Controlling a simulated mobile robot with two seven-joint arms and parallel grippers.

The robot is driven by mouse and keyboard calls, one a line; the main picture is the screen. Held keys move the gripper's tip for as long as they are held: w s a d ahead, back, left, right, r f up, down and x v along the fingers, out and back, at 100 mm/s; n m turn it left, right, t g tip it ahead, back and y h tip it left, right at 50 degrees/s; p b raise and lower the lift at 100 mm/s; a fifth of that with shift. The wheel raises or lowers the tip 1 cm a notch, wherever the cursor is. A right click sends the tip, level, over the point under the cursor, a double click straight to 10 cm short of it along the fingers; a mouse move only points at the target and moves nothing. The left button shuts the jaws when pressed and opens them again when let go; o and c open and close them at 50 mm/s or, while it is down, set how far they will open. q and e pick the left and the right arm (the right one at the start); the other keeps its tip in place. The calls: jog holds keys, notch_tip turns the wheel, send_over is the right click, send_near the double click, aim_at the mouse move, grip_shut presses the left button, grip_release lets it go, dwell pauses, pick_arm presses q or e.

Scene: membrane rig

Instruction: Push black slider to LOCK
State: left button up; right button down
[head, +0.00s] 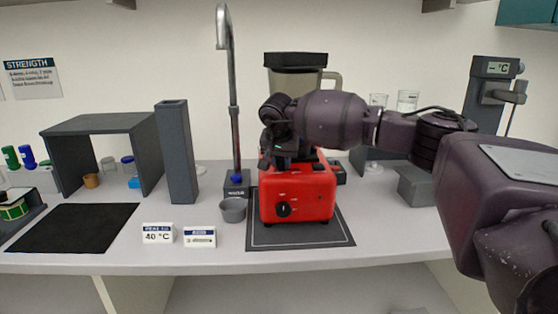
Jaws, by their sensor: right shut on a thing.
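A red blender base (315,205) with a black front dial (283,209) stands on a dark mat (330,236). A dark-lidded clear jug (296,70) is above it. My right gripper (284,158) reaches in from the right and points down at the top front of the red base. It is shut on a small dark part there, apparently the black slider, which the gripper mostly hides. I cannot read any LOCK mark or tell the slider's position. My left gripper is not in view.
A tall faucet (234,110) and a dark upright box (177,152) stand left of the blender. A small grey cup (233,209) sits close to the base's left. Two small signs (158,233) are at the front edge. A black mat (72,227) lies bare at left.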

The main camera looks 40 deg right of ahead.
aim_at(296, 168)
jog(key=s+d, duration=0.1)
jog(key=d, duration=0.2)
jog(key=shift+s+r+p, duration=0.2)
jog(key=shift+s+p, duration=0.15)
jog(key=shift+s+d+f, duration=0.1)
jog(key=shift+s+d, duration=0.05)
jog(key=shift+f, duration=0.1)
jog(key=c, duration=1.4)
grip_release()
jog(key=o, duration=0.5)
jog(key=shift+d, duration=0.1)
jog(key=shift+c, duration=0.2)
jog(key=v, duration=1.1)
jog(key=shift+p, duration=0.45)
jog(key=shift+f, duration=0.1)
